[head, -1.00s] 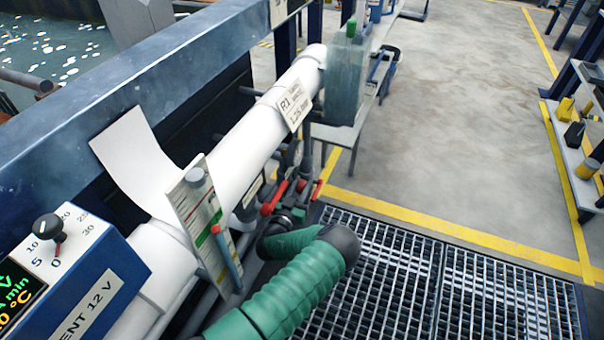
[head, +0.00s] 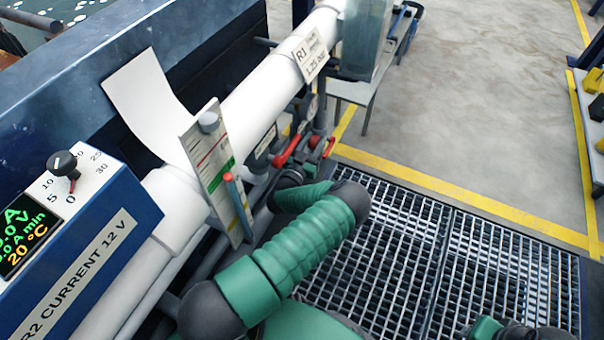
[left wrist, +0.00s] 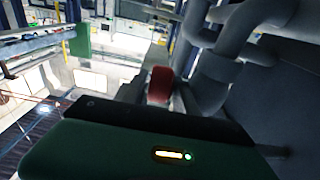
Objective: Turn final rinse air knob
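Small red valve handles (head: 292,148) sit on the dark pipework below the white pipe, and one red lever (head: 329,147) is beside them. Labels near them are too small to read, so I cannot tell which is the final rinse air knob. My left gripper (head: 290,176) is close below the red handles, partly hidden by my green forearm. In the left wrist view a red part (left wrist: 160,85) stands just past the gripper body, between grey parts. I cannot tell whether the fingers touch it. My right gripper is not in view; only a bit of that arm shows at lower right.
A blue control box with a black dial (head: 62,164) and display stands at left. A flow gauge (head: 217,170) with a blue tube rises beside my left arm. The white pipe (head: 255,105) runs diagonally. Metal grating (head: 400,240) covers the floor; open concrete lies beyond.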

